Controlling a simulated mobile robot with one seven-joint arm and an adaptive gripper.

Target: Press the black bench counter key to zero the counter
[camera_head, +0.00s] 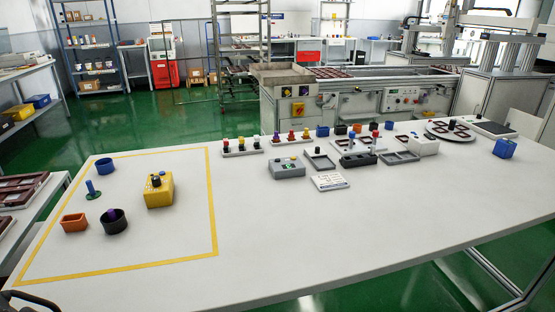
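No part labelled as the bench counter can be read at this size. A yellow box (159,192) with a dark round knob or key (156,180) on top stands inside the yellow-taped area, left on the white table. A grey box (288,170) with small coloured parts on top stands near the table's middle, behind a white label card (330,181). A black box (358,159) stands to its right. I cannot tell which of these is the counter. My gripper is not clearly in view; a dark curved part shows at the bottom left corner.
Beside the yellow box stand a blue cup (104,168), a blue peg on a green base (92,190), an orange tray (74,223) and a black cup (113,222). Racks of coloured knobs (241,148) and trays line the far edge. The table's front right (350,232) is clear.

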